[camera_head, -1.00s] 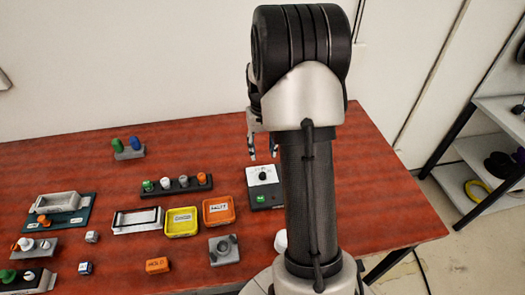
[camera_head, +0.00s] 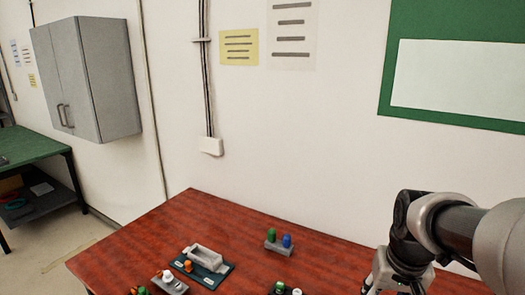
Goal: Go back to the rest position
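My gripper (camera_head: 392,283) is at the lower right of the head view, over the back right part of the red-brown table (camera_head: 150,255). Its fingers are cut off by the bottom edge, so I cannot tell whether it is open or shut. My arm enters from the right edge. I see nothing held in it, but the fingertips are hidden.
A grey block with a green and a blue peg (camera_head: 278,248) stands left of my gripper. A grey tray (camera_head: 207,258) sits on a dark blue base. Small parts show at the bottom edge. A grey cabinet (camera_head: 85,75) and a green table (camera_head: 30,147) are at left.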

